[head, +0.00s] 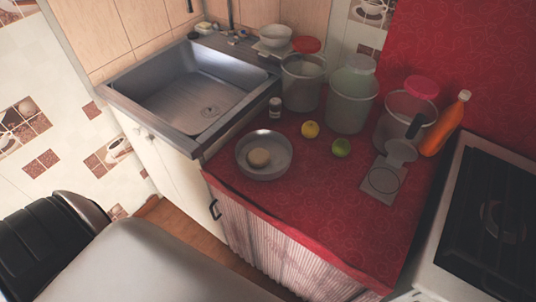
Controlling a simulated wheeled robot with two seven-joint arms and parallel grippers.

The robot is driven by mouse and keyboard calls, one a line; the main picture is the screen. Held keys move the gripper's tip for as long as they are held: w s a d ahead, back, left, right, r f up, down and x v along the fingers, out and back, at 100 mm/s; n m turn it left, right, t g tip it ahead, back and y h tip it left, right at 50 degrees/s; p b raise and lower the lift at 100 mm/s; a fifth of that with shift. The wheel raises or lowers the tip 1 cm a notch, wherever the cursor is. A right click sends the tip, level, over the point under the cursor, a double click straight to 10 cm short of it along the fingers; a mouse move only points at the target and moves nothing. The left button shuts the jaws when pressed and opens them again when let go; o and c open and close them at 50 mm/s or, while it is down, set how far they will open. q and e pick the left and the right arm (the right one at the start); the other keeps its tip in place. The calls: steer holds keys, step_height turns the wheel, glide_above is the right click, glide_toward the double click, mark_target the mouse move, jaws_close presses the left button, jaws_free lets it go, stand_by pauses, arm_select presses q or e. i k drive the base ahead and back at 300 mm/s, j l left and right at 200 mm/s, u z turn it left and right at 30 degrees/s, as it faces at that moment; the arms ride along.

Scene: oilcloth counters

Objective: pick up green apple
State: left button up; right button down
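A small round green fruit, the green apple (341,147), lies on the red patterned oilcloth counter (325,205). It is in the middle right of the head view. A yellow round fruit (310,129) lies a little to its left and farther back, apart from it. Neither of my grippers shows in the head view, and nothing touches the green apple.
A metal bowl (279,166) with a pale round item stands left of the apple. Clear containers (350,100) stand behind it. An orange bottle (446,124) and a scale-like grey item (382,180) are to the right. A sink (200,98) and stove (490,215) flank the counter.

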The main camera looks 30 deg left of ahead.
mark_target(341, 146)
steer(key=j+z, duration=0.35)
steer(key=k+j+z, duration=0.1)
steer(key=j+z, duration=0.2)
steer(key=k+j+z, duration=0.15)
steer(key=j+z, duration=0.2)
steer(key=j, duration=0.15)
